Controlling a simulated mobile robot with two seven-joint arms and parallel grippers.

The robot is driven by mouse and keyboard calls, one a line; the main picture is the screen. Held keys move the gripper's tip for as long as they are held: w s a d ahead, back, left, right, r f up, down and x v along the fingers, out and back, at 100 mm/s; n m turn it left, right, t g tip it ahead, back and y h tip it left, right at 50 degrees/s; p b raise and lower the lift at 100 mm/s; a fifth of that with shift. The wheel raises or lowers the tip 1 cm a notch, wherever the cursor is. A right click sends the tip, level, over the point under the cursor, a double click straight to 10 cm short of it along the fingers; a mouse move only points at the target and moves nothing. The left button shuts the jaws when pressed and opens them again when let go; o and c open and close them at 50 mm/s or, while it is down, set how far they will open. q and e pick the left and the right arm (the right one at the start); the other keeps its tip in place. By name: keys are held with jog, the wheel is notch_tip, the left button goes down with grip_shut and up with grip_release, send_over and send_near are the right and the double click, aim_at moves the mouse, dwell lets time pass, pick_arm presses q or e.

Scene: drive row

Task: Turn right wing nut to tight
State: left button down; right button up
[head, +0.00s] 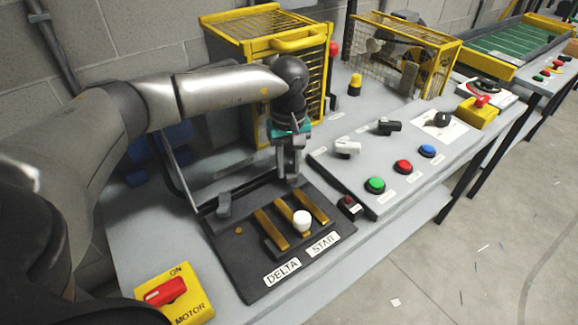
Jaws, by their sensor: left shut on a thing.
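My left gripper (290,170) points down at the back right corner of the black switch board (225,250). Its fingers are shut on the right wing nut, which they almost wholly hide. A grey left wing nut (224,205) stands at the board's back left corner, clear of the gripper. The board carries brass bars (270,228) and a white knob (302,221) in front of the gripper. DELTA and STAR labels lie along its front. My right gripper is not in view.
A yellow motor switch (172,295) with a red handle sits at the front left. A yellow cage (270,45) stands close behind my left gripper.

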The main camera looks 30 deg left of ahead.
aim_at(288, 169)
pick_arm(q)
jog(key=shift+r+m, duration=0.1)
jog(key=shift+m, duration=1)
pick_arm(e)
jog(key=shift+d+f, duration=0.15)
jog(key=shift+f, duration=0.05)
pick_arm(q)
jog(key=c, duration=0.6)
grip_release()
jog(key=shift+c, duration=0.2)
notch_tip(288, 169, up, 8)
jog(key=shift+f+p, duration=0.25)
jog(key=shift+p, duration=0.35)
notch_tip(288, 169, up, 8)
jog(key=p, duration=0.1)
jog(key=shift+f, duration=0.15)
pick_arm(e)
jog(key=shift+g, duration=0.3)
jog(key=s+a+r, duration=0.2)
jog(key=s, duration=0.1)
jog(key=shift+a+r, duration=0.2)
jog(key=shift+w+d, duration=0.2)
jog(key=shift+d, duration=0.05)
